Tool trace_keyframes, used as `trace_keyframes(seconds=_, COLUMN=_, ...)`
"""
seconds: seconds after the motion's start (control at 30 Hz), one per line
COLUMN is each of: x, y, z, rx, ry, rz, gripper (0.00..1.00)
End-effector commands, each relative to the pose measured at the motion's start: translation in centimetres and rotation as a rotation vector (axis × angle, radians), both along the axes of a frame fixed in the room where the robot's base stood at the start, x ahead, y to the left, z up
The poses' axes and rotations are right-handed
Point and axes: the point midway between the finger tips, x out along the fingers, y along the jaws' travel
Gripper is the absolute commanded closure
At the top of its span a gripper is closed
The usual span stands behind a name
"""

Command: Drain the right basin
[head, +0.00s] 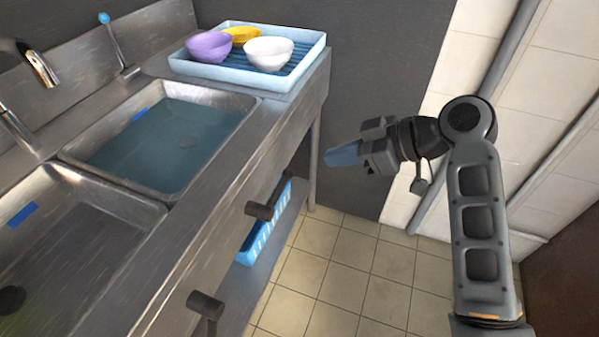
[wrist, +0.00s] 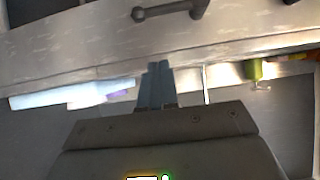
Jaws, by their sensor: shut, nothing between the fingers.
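In the head view the right basin (head: 165,145) holds bluish water, and something pale and round shows faintly beneath the surface. The left basin (head: 75,245) looks empty, with a dark drain (head: 10,299) on its floor. Two dark handles stick out from the counter front: one below the right basin (head: 264,209) and one below the left (head: 206,304). A dark handle (wrist: 170,10) also shows at the top of the wrist view; I cannot tell which. My gripper (head: 334,156) is shut and empty, right of the counter and apart from it. Its fingers (wrist: 157,84) show in the wrist view.
A blue-tipped rod (head: 104,19) and metal faucets (head: 38,62) stand behind the basins. A light blue tray (head: 210,75) with purple, yellow and white bowls sits at the counter's far end. A blue basket (head: 268,232) is on the lower shelf. The tiled floor (head: 340,260) is clear.

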Motion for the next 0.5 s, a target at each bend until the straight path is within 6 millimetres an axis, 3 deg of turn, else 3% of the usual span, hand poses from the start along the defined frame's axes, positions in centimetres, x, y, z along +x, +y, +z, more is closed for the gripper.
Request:
trace_keyframes(seconds=0.17, x=0.4, y=1.3, z=-0.8, rx=0.000, ry=0.003, rz=0.002, gripper=1.00)
trace_keyframes(seconds=0.5, x=2.1, y=6.3, z=-4.4, rx=-0.001, ry=0.002, rz=0.003, gripper=1.00)
